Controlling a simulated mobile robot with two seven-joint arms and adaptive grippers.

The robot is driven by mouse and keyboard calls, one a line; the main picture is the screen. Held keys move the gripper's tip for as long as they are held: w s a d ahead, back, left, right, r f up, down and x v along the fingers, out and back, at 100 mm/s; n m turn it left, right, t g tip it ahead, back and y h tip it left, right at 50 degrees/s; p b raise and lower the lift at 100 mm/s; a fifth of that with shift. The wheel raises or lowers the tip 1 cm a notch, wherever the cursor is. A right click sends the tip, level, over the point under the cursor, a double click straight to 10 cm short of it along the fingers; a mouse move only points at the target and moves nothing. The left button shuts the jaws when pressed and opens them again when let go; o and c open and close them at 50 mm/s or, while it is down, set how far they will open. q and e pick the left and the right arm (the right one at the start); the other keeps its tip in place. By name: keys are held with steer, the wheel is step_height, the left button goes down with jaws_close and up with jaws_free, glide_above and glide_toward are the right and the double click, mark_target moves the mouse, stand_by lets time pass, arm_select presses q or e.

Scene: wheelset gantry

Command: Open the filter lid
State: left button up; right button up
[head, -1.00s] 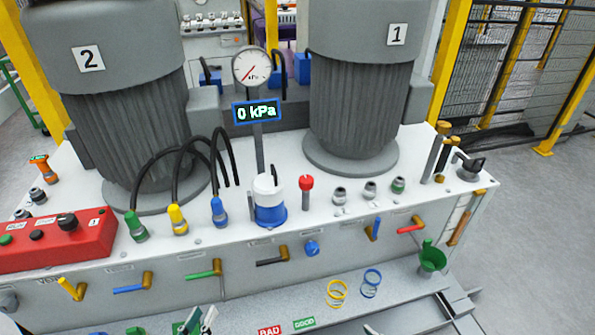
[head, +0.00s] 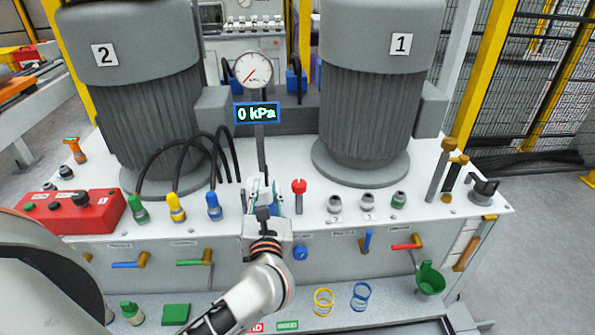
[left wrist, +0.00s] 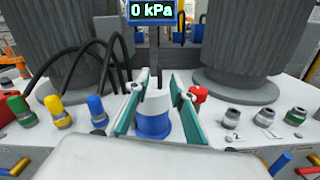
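The filter shows in the left wrist view as a blue cup (left wrist: 152,124) with a white lid (left wrist: 155,101) on top. It stands upright on the white bench top, in front of the gauge post. My left gripper (head: 264,190) is at the filter in the head view and hides most of it. In the left wrist view its two green-edged fingers (left wrist: 160,90) stand apart, one on each side of the filter. The fingers look open, with a gap visible on the right side; whether the left one touches is unclear. My right gripper is not in view.
A red knob (head: 299,188) stands close to the right of the filter. Blue, yellow and green hose connectors (head: 214,207) stand to the left. The pressure gauge (head: 253,70) and its 0 kPa display (head: 257,113) rise behind. Two large motors (head: 370,120) flank the post.

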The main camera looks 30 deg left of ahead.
mark_target(266, 176)
arm_select(q)
steer(key=shift+w, duration=0.25)
steer(key=x, duration=0.7)
steer(key=shift+w+a+f+p, duration=0.1)
steer(key=shift+a+f+p, duration=0.05)
steer(key=shift+a+p, duration=0.2)
steer(key=shift+d, duration=0.1)
jaws_close()
